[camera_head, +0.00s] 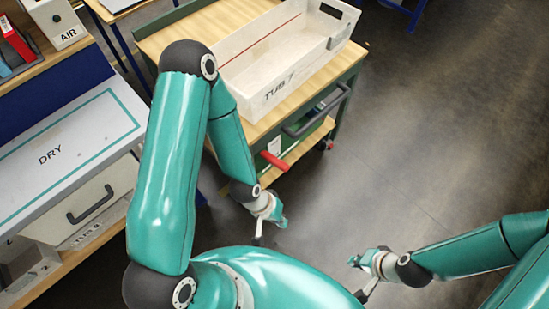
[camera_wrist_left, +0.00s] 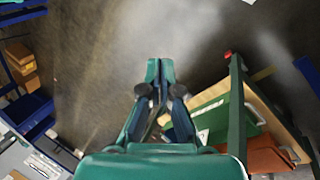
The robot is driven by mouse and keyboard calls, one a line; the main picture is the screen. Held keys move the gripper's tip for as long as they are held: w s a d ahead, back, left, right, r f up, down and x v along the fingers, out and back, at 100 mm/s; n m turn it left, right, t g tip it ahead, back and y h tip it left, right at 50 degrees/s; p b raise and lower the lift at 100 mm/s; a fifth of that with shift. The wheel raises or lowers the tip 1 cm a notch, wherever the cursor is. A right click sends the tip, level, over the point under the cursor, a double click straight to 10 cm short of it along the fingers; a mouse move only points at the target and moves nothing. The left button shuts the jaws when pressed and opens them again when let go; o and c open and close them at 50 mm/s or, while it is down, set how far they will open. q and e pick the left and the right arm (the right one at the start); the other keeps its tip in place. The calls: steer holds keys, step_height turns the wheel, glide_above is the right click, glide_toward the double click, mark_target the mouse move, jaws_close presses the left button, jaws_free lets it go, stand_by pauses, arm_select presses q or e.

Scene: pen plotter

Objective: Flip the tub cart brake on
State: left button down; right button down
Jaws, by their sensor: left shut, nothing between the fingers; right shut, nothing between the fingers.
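The tub cart (camera_head: 331,117) is a dark green frame with a wooden top, a grey handle and a lower shelf, at the upper middle of the head view. A red lever (camera_head: 273,160) sticks out at its near lower side; its exact setting is hard to tell. My left gripper (camera_head: 278,218) is shut and empty, below and apart from the lever, over the floor. In the left wrist view its fingers (camera_wrist_left: 160,70) are together over bare floor, with the cart frame (camera_wrist_left: 237,115) to their right. My right gripper (camera_head: 356,262) is shut and empty over the floor at lower right.
A white tub (camera_head: 225,75) marked TUB 7 stands on the cart top. A bench with a white DRY panel (camera_head: 70,155) and a drawer (camera_head: 85,205) is at left. Green and brown bins (camera_wrist_left: 220,115) show on the cart's lower part. The floor (camera_head: 440,120) at right is clear.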

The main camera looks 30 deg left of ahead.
arm_select(q)
steer(key=w+a+r+m+t+h+b, duration=0.1)
steer(key=w+r+m+t+h+b, duration=0.2)
steer(key=w+r, duration=0.55)
steer(key=w+a+r+m+t+y+b, duration=0.1)
steer(key=w+a+r+t+b, duration=0.1)
steer(key=a, duration=1.3)
steer(key=shift+w+a+r+m+t+b, duration=0.4)
steer(key=shift+r+t+b, duration=0.15)
steer(key=shift+t, duration=0.15)
steer(key=shift+d+f, duration=0.1)
steer(key=shift+f, duration=0.05)
steer(key=b, duration=0.4)
glide_above(274, 160)
steer(key=s, duration=0.1)
step_height(274, 160, down, 6)
steer(key=f, duration=0.1)
steer(key=shift+s+d+f+b, duration=0.1)
steer(key=shift+d+f+b, duration=0.15)
steer(key=shift+f+b, duration=0.4)
steer(key=shift+s+d+f+b, duration=0.1)
steer(key=shift+d+f+b, duration=0.15)
steer(key=shift+f, duration=0.65)
